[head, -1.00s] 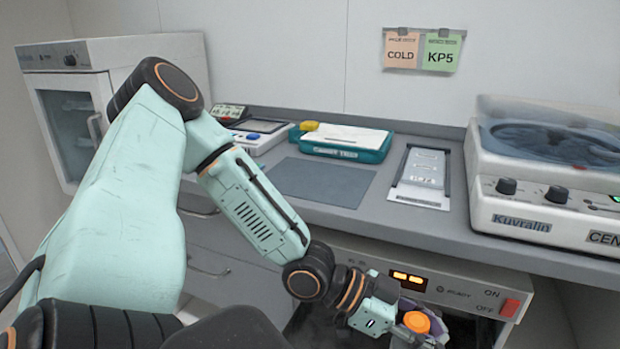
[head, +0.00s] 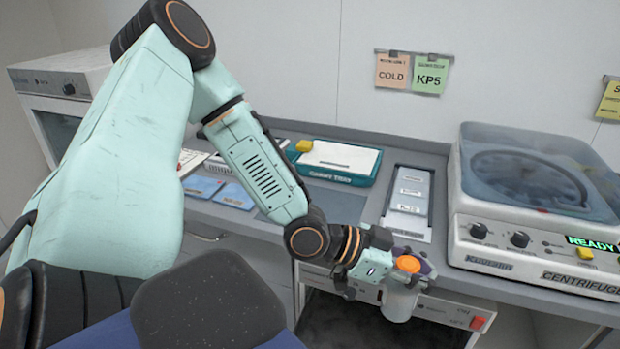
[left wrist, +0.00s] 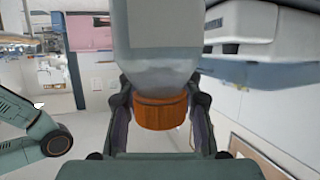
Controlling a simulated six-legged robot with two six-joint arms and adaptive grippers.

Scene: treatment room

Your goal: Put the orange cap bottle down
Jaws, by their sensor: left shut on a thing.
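The orange cap bottle (head: 399,303) is upright, with a pale body and an orange cap (head: 407,263). My left gripper (head: 402,262) is shut on it near the cap, with dark fingers on both sides. In the head view, the bottle appears in front of the counter's front edge, over the unit below; I see nothing touching its base. In the left wrist view, the orange cap (left wrist: 160,112) sits between the two fingers and the pale body (left wrist: 158,40) extends toward the top of the picture. My right gripper is not in view.
The grey counter (head: 480,278) holds a teal tray (head: 345,179), a grey rack with labelled slides (head: 411,205) and a centrifuge (head: 535,250) showing READY. A dark mat (head: 335,204) lies partly behind my arm. A unit with a red switch (head: 478,322) is below.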

